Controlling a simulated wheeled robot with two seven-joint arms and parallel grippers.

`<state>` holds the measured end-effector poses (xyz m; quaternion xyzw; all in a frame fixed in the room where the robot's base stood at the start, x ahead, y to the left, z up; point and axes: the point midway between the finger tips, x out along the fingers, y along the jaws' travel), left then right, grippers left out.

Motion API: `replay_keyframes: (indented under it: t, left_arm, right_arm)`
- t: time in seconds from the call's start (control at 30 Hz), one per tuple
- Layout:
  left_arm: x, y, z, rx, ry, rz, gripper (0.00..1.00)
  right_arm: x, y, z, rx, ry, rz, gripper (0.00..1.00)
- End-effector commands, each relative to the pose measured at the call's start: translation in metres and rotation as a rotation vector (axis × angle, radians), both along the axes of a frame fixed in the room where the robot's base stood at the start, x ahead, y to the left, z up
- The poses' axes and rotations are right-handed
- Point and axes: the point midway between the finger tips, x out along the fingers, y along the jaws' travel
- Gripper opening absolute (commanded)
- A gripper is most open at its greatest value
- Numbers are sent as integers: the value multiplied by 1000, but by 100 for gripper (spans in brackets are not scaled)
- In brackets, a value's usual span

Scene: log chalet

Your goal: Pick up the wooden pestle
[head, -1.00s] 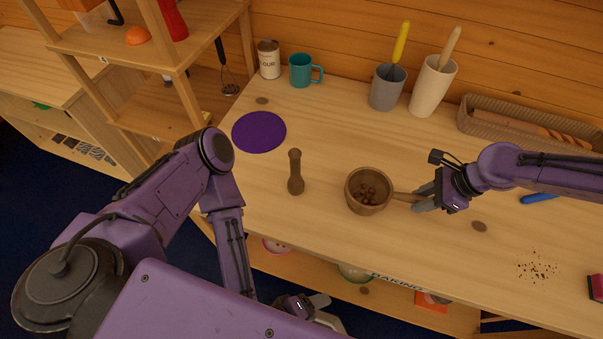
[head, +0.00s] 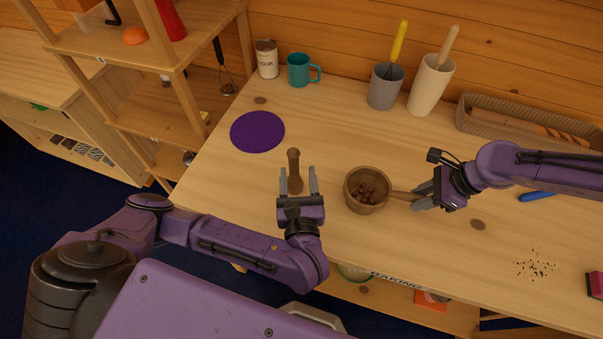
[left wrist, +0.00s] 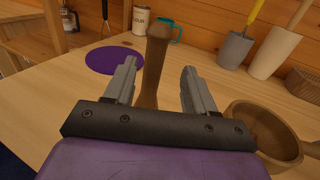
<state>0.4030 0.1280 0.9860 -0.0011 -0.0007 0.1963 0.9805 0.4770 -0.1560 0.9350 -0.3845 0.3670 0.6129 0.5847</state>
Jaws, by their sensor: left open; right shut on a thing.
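The brown wooden pestle (head: 294,168) stands upright on the table, left of the wooden bowl. My left gripper (head: 298,182) is open, with its fingers pointing toward the pestle. In the left wrist view the pestle (left wrist: 153,62) shows between the two open fingers (left wrist: 157,82), its lower end partly hidden by the gripper body. I cannot tell whether a finger touches it. My right gripper (head: 425,192) is shut on the handle of the wooden bowl (head: 350,199), which holds several small brown balls.
A purple round mat (head: 257,131) lies behind and left of the pestle. A teal mug (head: 300,70), a flour tin (head: 267,59), a grey pot (head: 385,88) and a cream pot (head: 430,88) stand along the back. Dark crumbs (head: 535,264) lie at the right.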

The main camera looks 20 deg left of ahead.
Motion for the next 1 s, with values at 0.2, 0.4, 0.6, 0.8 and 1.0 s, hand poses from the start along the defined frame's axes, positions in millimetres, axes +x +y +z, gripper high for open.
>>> replay_keyframes:
  t: [0.2, 0.4, 0.6, 0.8, 1.0]
  left_arm:
    - [23, 12, 0, 4, -3, 0, 55]
    - [53, 30, -2, 6, -1, 0, 55]
    - [62, 33, -2, 1, 2, -2, 55]
    - [61, 33, -2, 2, 2, -2, 23]
    - [61, 33, -2, 2, 2, -2, 1]
  right_arm:
    - [0, 0, 0, 0, -1, 0, 0]
    - [0, 0, 0, 1, -1, 0, 0]
    - [0, 0, 0, 0, -1, 0, 0]
    - [0, 0, 0, 0, -1, 0, 0]
    - [0, 0, 0, 0, -1, 0, 0]
